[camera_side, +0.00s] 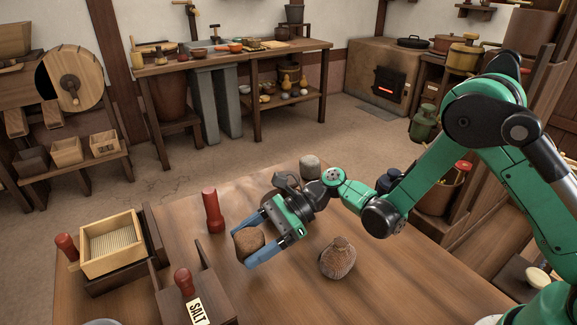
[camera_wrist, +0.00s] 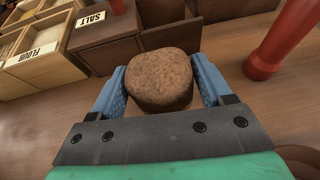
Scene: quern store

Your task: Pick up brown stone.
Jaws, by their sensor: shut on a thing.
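The brown stone (camera_side: 248,242) is a rounded, rough lump between the blue fingers of my gripper (camera_side: 262,248) in the side view. In the wrist view the stone (camera_wrist: 160,80) sits between both blue fingertips of my gripper (camera_wrist: 160,92), with a finger against each side. My gripper is shut on it. The stone appears to be held over the wooden table (camera_side: 290,290); its underside is hidden, so I cannot tell how far above the table it is.
A red pestle-like piece (camera_side: 212,211) stands just behind the gripper. A box labelled SALT (camera_side: 197,308) and a wooden sieve box (camera_side: 112,245) are at left. A ridged brown lump (camera_side: 338,260) and a grey stone (camera_side: 310,167) rest on the table. The front right tabletop is clear.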

